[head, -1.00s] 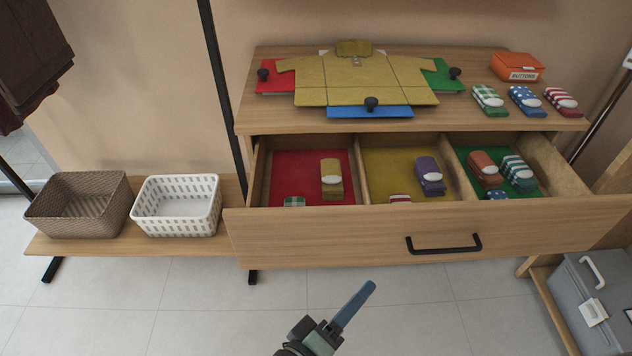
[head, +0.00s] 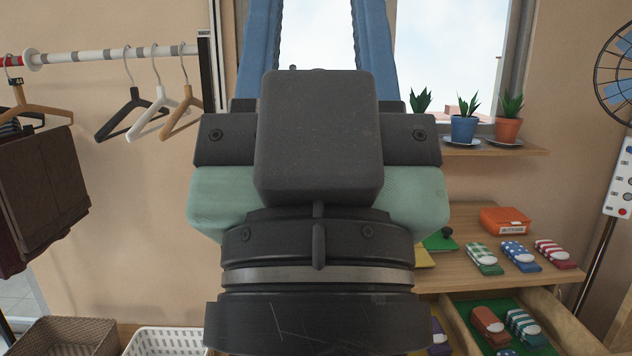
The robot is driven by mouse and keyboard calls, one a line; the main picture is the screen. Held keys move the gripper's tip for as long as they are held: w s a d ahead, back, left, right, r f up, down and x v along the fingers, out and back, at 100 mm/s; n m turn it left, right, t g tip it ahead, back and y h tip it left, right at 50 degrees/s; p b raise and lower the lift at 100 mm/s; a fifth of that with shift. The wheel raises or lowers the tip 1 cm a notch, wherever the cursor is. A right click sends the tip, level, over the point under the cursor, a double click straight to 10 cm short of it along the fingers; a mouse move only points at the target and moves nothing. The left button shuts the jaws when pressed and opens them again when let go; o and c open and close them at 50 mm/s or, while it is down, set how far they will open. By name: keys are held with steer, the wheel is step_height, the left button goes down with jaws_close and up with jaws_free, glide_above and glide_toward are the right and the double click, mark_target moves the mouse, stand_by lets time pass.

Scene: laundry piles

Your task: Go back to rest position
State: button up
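My gripper (head: 318,40) is raised close in front of the head camera, pointing up. Its two blue fingers stand apart with the bright window showing between them, and nothing is held. The gripper body and wrist fill the middle of the view. They hide most of the folding board with the yellow shirt and much of the open drawer (head: 560,322).
A wooden dresser top (head: 455,270) at right holds an orange box (head: 504,220) and several rolled socks (head: 520,256). Hangers (head: 158,108) hang on a rail at left. Brown (head: 70,338) and white (head: 165,342) baskets stand lower left. Potted plants (head: 464,125) sit on a shelf.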

step_height(320, 180, up, 25)
steer(key=p, duration=2.2)
